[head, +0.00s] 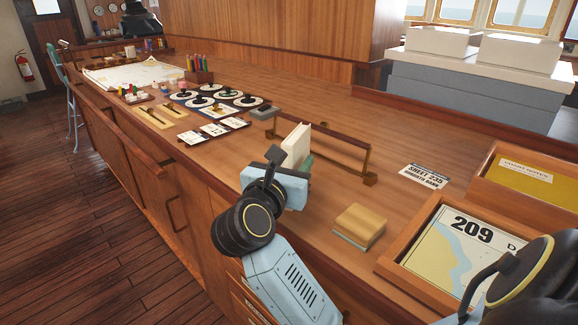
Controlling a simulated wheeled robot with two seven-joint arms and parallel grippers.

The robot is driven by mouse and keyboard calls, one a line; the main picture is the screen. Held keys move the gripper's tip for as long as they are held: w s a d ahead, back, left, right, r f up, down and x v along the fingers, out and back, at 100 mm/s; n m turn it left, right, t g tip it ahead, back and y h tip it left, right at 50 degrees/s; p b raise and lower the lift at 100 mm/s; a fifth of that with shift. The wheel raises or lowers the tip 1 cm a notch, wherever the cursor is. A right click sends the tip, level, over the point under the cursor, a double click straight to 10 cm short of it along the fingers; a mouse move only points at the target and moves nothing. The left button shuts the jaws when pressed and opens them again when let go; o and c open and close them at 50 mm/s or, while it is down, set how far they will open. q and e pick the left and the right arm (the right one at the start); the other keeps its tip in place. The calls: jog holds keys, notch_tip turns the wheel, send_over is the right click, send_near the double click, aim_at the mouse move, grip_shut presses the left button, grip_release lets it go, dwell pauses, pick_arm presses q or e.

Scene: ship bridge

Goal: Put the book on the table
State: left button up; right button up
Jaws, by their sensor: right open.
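The rail (325,135) stands just behind the book. A tan block (360,224) lies in front of it. A label card (423,176) and a chart tray (400,262) are at the right. Flat cards (213,130) lie left. The tabletop behind the rail is clear.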

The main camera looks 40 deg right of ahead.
jog(key=shift+r, duration=0.1)
jog(key=v, duration=1.2)
